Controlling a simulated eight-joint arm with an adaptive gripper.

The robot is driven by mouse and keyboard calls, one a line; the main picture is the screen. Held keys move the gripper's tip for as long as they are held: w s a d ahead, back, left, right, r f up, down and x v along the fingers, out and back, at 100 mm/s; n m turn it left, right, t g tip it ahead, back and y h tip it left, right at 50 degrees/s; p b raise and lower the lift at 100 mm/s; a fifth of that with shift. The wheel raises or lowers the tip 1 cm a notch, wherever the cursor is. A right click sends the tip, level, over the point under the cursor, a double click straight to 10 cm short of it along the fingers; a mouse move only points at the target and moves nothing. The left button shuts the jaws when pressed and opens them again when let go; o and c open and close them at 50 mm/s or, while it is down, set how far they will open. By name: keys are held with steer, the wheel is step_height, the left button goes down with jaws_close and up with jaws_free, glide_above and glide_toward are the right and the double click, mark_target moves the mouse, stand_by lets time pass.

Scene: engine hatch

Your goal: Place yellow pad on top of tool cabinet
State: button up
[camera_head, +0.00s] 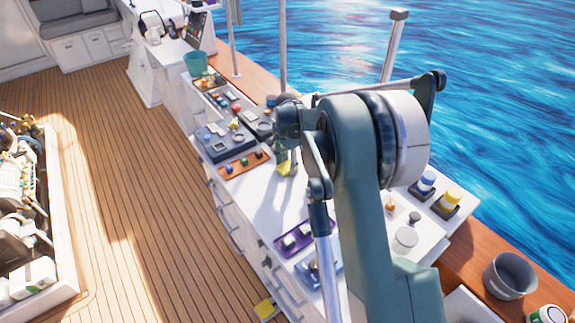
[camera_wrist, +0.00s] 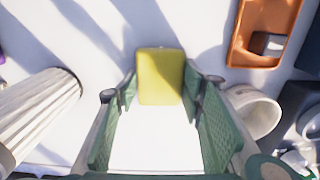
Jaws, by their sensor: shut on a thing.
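My gripper (camera_head: 287,160) is above the white top of the tool cabinet (camera_head: 262,203), a long white unit with drawers along its side. In the wrist view the gripper (camera_wrist: 160,88) is shut on the yellow pad (camera_wrist: 160,76), a flat yellow block with rounded corners between its green fingertips. In the head view the pad (camera_head: 287,168) shows only as a small yellow patch under the gripper. White surface shows around it. I cannot tell whether the pad touches the cabinet top.
An orange tray (camera_wrist: 240,53) is close to the right of the pad, with a white cup (camera_wrist: 255,112) below it. A ribbed white cylinder (camera_wrist: 35,105) is at left. A purple tray (camera_head: 283,250) sits nearer my arm. A yellow square (camera_head: 265,309) shows low beside the drawers.

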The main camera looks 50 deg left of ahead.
mark_target(288, 166)
steer(key=o, duration=0.9)
steer(key=shift+f, duration=0.1)
steer(key=shift+r, duration=0.2)
step_height(288, 166, up, 12)
stand_by(0.6)
stand_by(0.4)
